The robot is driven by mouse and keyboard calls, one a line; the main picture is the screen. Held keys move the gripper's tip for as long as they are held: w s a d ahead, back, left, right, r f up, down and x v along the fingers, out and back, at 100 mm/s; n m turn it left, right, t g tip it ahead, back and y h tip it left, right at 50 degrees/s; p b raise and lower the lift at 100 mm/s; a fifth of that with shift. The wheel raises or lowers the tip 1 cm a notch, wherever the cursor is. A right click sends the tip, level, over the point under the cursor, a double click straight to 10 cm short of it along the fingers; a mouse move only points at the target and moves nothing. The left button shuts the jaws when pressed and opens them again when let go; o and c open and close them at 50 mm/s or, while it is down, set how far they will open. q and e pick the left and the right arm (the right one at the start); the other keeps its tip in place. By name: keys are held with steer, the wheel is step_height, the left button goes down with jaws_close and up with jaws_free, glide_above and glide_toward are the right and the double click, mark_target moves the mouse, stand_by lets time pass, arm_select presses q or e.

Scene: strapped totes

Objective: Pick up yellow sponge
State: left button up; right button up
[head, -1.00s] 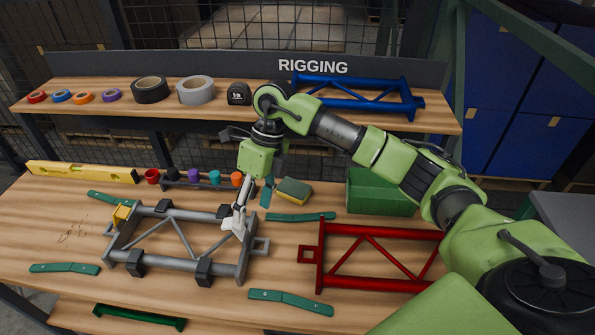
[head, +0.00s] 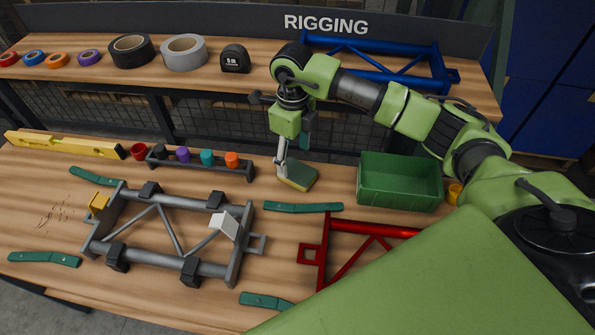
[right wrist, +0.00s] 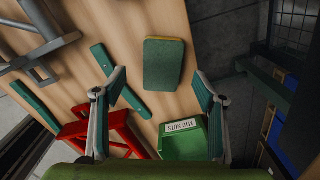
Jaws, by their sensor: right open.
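The yellow sponge (head: 300,178) has a green top and lies flat on the workbench, left of the green bin. In the right wrist view the sponge (right wrist: 163,64) shows green face up with a thin yellow edge, ahead of the fingertips and between their lines. My right gripper (head: 292,168) is above and beside the sponge in the head view, partly covering it. In the right wrist view my right gripper (right wrist: 160,82) has its fingers wide apart with nothing between them. My left gripper is not in view.
A green bin (head: 400,205) stands right of the sponge. A teal strap (head: 303,207) lies in front of it, and a rack with coloured caps (head: 215,171) is to its left. A grey frame (head: 165,262) and a red frame (head: 318,258) lie nearer. A shelf (head: 250,88) is behind.

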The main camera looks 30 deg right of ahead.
mark_target(294, 169)
steer(key=shift+f, duration=0.3)
steer(key=shift+d+f+p, duration=0.1)
steer(key=shift+f+p, duration=0.45)
steer(key=shift+f, duration=0.25)
step_height(294, 169, down, 3)
steer(key=shift+w+f+p, duration=0.15)
steer(key=shift+p, duration=0.3)
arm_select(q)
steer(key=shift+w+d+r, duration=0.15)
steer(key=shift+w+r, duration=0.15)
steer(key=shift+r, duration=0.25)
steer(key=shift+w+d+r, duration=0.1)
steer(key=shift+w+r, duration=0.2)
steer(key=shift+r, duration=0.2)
arm_select(e)
steer(key=shift+f, duration=0.15)
steer(key=c, duration=0.9)
